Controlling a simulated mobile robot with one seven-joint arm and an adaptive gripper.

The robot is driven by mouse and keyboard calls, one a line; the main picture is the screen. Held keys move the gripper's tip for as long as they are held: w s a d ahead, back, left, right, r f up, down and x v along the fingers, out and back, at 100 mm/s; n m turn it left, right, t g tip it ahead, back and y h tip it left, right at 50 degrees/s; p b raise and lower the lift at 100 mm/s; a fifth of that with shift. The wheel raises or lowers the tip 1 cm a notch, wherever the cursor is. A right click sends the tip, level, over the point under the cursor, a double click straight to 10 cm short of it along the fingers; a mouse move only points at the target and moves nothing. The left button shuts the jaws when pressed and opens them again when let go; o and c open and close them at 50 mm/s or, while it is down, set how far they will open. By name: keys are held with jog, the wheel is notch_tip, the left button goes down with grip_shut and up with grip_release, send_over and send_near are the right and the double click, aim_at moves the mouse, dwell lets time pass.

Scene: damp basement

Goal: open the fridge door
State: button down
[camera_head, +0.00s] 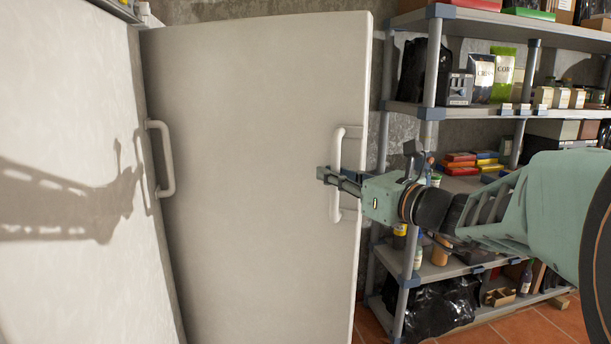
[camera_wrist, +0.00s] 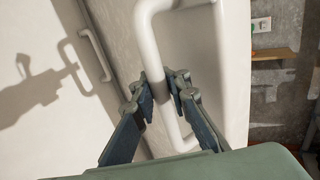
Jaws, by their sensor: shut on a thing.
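The fridge door (camera_head: 255,150) is a tall, pale flat panel in the middle of the head view. A white bar handle (camera_head: 337,150) stands upright near its right edge. My gripper (camera_head: 335,179) reaches in from the right and is shut on this handle at about its middle. In the wrist view, the two dark fingers of my gripper (camera_wrist: 165,98) sit on either side of the handle bar (camera_wrist: 149,45).
A second white panel (camera_head: 70,130) with its own handle (camera_head: 168,158) stands close at the left, bearing my arm's shadow. Grey shelving (camera_head: 430,65) with packets, boxes and bottles stands at the right, behind my arm. Red floor tiles (camera_head: 535,328) show at lower right.

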jog(key=shift+s+d+f, duration=0.2)
jog(key=shift+s+d, duration=0.05)
dwell(0.4)
jog(key=c, duration=1.9)
grip_release()
jog(key=shift+s+d+r, duration=0.1)
jog(key=shift+s+d, duration=0.05)
jog(key=shift+d, duration=0.1)
jog(key=shift+c, duration=0.2)
jog(key=shift+a+r, duration=0.1)
jog(key=shift+a, duration=0.15)
